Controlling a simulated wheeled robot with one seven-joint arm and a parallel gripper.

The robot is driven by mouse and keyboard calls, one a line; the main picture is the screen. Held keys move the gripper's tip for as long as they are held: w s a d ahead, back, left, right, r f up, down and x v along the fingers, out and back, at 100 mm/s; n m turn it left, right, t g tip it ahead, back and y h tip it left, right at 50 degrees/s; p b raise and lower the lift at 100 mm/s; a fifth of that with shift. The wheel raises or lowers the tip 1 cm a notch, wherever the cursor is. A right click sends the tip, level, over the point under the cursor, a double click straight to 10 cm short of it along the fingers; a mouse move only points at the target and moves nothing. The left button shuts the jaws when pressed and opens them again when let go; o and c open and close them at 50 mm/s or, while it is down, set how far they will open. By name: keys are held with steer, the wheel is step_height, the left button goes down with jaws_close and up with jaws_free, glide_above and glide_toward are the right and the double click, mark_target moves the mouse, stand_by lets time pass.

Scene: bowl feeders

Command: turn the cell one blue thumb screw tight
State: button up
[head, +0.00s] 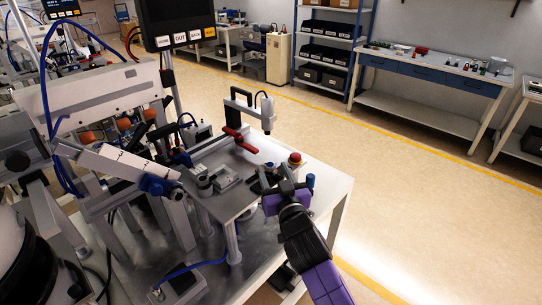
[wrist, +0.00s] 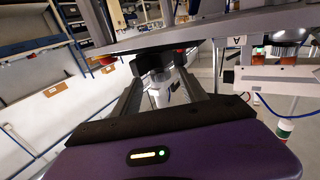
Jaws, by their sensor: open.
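A blue thumb screw (head: 155,186) shows in the head view at the lower end of the grey feeder track (head: 118,163) marked with numbers. My gripper (head: 268,174) is to the right of it, over the right part of the small cell table (head: 240,205). In the wrist view the two dark fingers of my gripper (wrist: 163,72) stand apart, with a pale cylindrical thing (wrist: 160,78) seen between or beyond them. I cannot tell what that is. The fingers hold nothing that I can make out. The blue screw is not clearly seen in the wrist view.
A red toggle clamp (head: 240,140) and a camera post (head: 265,112) stand behind my gripper. A red-topped button (head: 295,158) and a blue-capped post (head: 310,181) are close at its right. A screen (head: 175,20) hangs above. The floor at right is clear.

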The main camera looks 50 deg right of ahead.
mark_target(269, 162)
steer(key=shift+p+x, duration=0.8)
steer(key=shift+x, duration=2.35)
jaws_close()
steer(key=shift+f, duration=0.1)
